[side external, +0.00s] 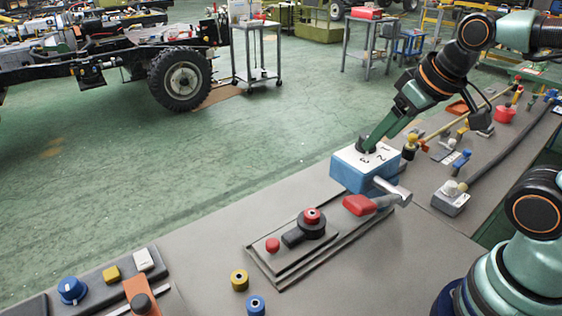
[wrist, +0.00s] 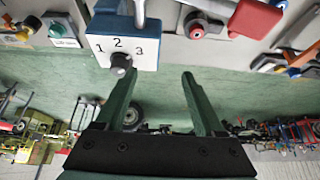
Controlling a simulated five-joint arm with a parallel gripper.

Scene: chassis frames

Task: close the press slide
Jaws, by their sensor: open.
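No part is labelled as the press slide, and I cannot tell for sure which one it is. A grey stepped plate (side external: 285,277) carries a black round body with a red cap (side external: 312,217) and a separate red knob (side external: 272,245). A red handle (side external: 360,204) on a grey lever lies at the plate's far end; a red handle also shows at the wrist view's top (wrist: 254,18). My gripper (wrist: 159,75) is open with nothing between its fingers. Its left fingertip appears close to the black knob (wrist: 121,61) of a blue box (side external: 355,175) marked 1, 2, 3; contact is unclear.
A panel at the front left holds a blue knob (side external: 71,289), a yellow button (side external: 111,273) and an orange piece with a black knob (side external: 141,302). More controls line the bench at right.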

